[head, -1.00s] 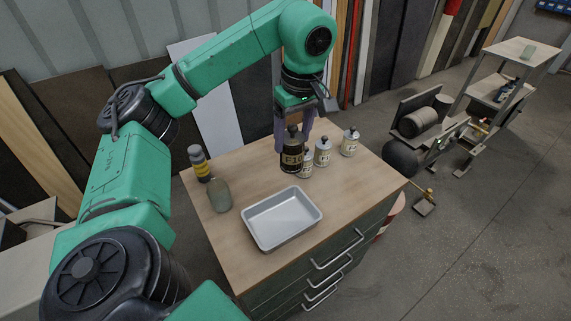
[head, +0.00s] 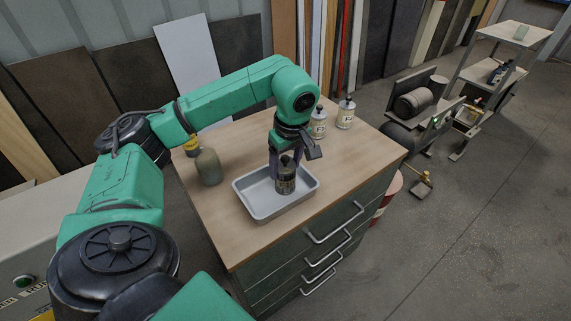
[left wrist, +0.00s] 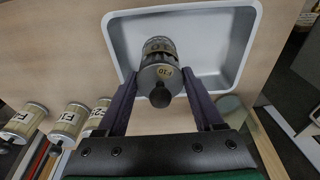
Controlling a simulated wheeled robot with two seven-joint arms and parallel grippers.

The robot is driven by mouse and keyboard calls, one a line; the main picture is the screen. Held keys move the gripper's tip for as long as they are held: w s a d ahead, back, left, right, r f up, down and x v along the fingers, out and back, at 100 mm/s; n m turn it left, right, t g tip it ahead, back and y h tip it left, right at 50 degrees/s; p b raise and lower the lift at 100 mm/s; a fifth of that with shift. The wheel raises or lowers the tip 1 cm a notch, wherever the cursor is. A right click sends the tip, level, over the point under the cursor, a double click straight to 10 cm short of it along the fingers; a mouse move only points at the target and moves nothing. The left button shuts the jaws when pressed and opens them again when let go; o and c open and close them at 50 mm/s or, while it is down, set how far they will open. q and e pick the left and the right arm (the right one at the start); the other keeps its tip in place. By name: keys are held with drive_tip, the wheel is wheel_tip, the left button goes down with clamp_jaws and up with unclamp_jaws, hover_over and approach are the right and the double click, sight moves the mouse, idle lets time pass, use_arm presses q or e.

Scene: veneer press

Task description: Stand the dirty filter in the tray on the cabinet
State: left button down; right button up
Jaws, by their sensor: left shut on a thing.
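The dirty filter, a dark canister with a tan label (head: 286,181), is upright inside the tray, near its right part. My left gripper (head: 286,160) is shut on its upper part from above. In the left wrist view the filter (left wrist: 160,72) sits between the two fingers, over the tray floor (left wrist: 220,45). I cannot tell whether its base touches that floor. The shallow grey tray (head: 258,197) lies on the wooden top of the cabinet (head: 362,152). My right gripper is not in view.
Pale labelled canisters (head: 318,124) (head: 345,114) stand at the back of the cabinet; the left wrist view shows three (left wrist: 68,124). The cabinet top right of the tray is clear.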

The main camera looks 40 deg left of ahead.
sight(290, 171)
use_arm(q)
drive_tip(key=shift+c, duration=0.6)
unclamp_jaws()
drive_tip(key=shift+o, duration=0.5)
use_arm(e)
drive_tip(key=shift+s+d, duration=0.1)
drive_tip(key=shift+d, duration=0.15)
use_arm(q)
drive_tip(key=r, duration=0.5)
drive_tip(key=d+r+p, duration=0.1)
drive_tip(key=r, duration=0.1)
drive_tip(key=shift+s+r, duration=0.15)
drive_tip(key=shift+r, duration=0.1)
drive_tip(key=r+p, duration=0.2)
drive_tip(key=r, duration=0.1)
drive_tip(key=r+p, duration=0.1)
drive_tip(key=shift+s+d+r, duration=0.2)
drive_tip(key=shift+d+r, duration=0.1)
drive_tip(key=shift+d, duration=0.1)
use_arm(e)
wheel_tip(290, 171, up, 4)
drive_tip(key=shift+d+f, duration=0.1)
